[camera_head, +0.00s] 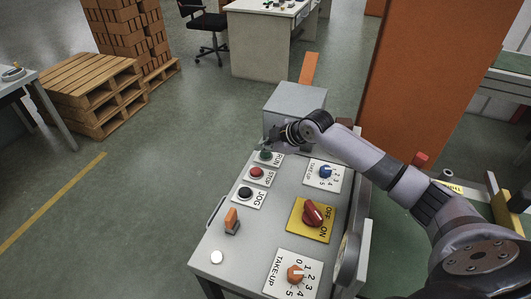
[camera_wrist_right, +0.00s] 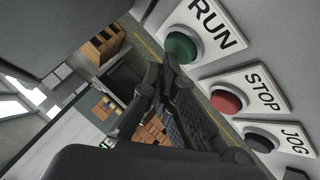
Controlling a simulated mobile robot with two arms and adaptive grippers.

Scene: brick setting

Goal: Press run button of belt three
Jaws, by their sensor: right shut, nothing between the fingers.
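The control panel (camera_head: 210,240) fills the lower middle of the head view. The green RUN button (camera_head: 265,155) sits at its far end, with its label partly covered by my right gripper (camera_head: 270,140). The red STOP button (camera_head: 257,172) and black JOG button (camera_head: 246,193) follow on the panel. No belt number is readable. My left gripper is not in view.
The panel also bears a blue take-up knob (camera_head: 325,171), a red ON/OFF knob (camera_head: 313,212), an orange take-up knob (camera_head: 295,273), an orange rocker (camera_head: 231,220) and a white button (camera_head: 217,257). A grey box (camera_head: 293,103) and orange pillar (camera_head: 430,80) stand beyond.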

